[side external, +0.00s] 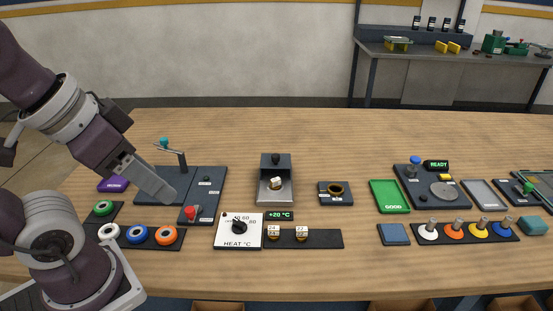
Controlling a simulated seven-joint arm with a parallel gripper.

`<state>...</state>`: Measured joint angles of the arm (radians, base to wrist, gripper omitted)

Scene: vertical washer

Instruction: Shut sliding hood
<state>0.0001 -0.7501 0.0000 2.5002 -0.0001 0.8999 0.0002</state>
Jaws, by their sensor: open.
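What looks like the sliding hood (268,165) is a dark grey box with a black knob on top, at the back of a grey base near the middle of the table. A small cream-and-brown part (275,183) sits in front of it on the base, uncovered. My gripper (165,194) is well to the left of the hood, above the dark panel with the lever. It is open, with nothing seen between its fingers, though I see it nearly edge-on.
A lever with a teal knob (164,143) and a red button (191,212) are close to my gripper. A HEAT dial box (238,232) stands in front of the hood. A black ring fixture (335,193) is to its right. The table behind the hood is clear.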

